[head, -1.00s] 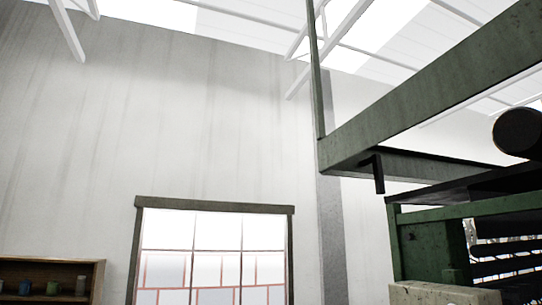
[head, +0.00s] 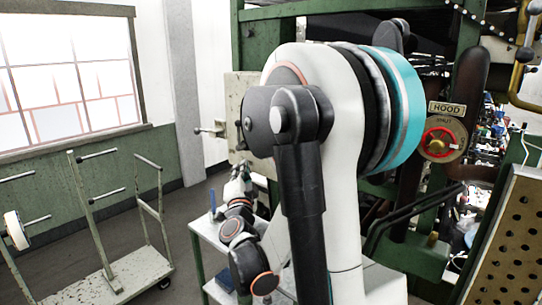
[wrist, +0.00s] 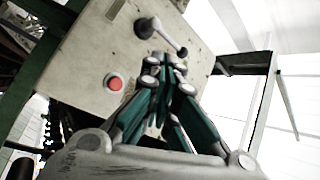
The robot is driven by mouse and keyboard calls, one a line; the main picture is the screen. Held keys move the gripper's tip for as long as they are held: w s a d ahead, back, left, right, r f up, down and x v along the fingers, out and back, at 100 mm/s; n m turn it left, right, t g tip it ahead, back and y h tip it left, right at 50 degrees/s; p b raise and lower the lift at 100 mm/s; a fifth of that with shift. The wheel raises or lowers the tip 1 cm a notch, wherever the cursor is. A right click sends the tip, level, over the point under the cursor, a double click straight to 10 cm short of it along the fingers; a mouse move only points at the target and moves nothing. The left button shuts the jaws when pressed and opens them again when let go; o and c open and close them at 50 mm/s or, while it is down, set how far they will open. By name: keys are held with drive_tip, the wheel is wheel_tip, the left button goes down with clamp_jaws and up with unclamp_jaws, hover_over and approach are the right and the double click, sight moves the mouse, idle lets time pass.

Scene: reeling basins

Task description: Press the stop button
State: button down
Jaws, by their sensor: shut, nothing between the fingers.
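The red stop button (wrist: 115,83) sits in a pale ring on a worn cream control panel (wrist: 85,60) in the wrist view. My gripper (wrist: 165,62) is shut and empty, with its fingertips in front of the panel, to the right of and above the button in the picture. I cannot tell whether the fingertips touch the panel. The button is hidden there.
A red-rimmed hood valve (head: 440,142) is at right. A metal cart (head: 110,275) stands at left.

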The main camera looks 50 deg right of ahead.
drive_tip(key=d, duration=0.8)
drive_tip(key=shift+w+d, duration=0.35)
drive_tip(key=shift+w, duration=0.05)
drive_tip(key=shift+d, duration=0.1)
idle(1.3)
drive_tip(key=shift+d, duration=0.3)
drive_tip(key=shift+d, duration=0.45)
idle(0.7)
drive_tip(key=shift+a, duration=0.85)
